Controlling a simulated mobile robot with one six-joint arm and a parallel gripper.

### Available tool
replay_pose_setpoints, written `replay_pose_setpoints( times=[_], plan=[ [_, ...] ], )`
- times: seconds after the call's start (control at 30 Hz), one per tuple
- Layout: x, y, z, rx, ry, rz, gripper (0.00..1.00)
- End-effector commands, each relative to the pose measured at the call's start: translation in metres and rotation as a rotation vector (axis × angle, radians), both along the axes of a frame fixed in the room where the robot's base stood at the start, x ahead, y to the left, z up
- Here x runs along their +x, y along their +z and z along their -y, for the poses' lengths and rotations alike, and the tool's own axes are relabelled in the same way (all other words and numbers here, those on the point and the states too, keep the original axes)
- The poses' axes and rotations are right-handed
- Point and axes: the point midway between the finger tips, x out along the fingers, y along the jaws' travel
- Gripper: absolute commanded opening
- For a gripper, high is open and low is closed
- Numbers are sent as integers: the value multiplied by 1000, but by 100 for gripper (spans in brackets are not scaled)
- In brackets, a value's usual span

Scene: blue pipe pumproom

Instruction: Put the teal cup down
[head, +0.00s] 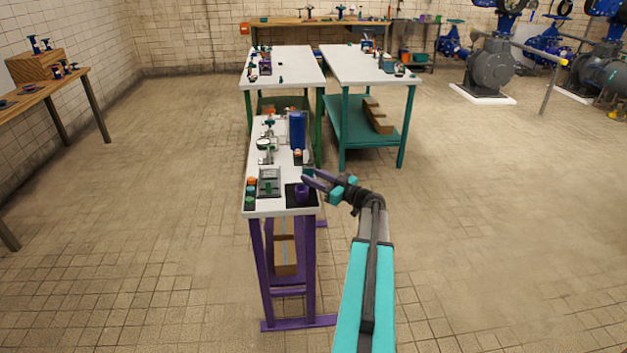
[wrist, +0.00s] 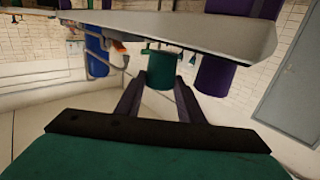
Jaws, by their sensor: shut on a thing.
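My gripper (head: 309,176) is at the right edge of the near narrow white-topped table (head: 262,205). It is shut on the teal cup (head: 308,170), which shows only in part in the head view. In the wrist view, where the scene appears upside down, the teal cup (wrist: 161,71) is between my fingertips (wrist: 158,84). I cannot tell whether its base touches the tabletop. A purple cup (head: 302,191) stands close to it on a black mat (head: 291,199); it also shows in the wrist view (wrist: 216,76), right of the teal cup.
A grey tray-like item (head: 268,182) and small orange and green items (head: 251,191) lie to the left. Two larger white-topped tables (head: 283,62) (head: 365,60) stand behind. Floor to the right is clear.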

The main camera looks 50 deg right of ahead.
Motion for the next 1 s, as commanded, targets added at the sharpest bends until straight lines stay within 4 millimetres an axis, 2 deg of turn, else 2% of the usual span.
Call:
replay_pose_setpoints(
  times=[0.13,0.63,0.67,0.7,1.0],
  plan=[
    [0,-12,0,0,0,0,12],
    [0,-16,0,0,0,0,12],
    [0,-16,0,-1,0,0,40],
    [0,-16,0,-1,0,0,42],
    [0,-15,0,-1,0,0,42]
  ],
)
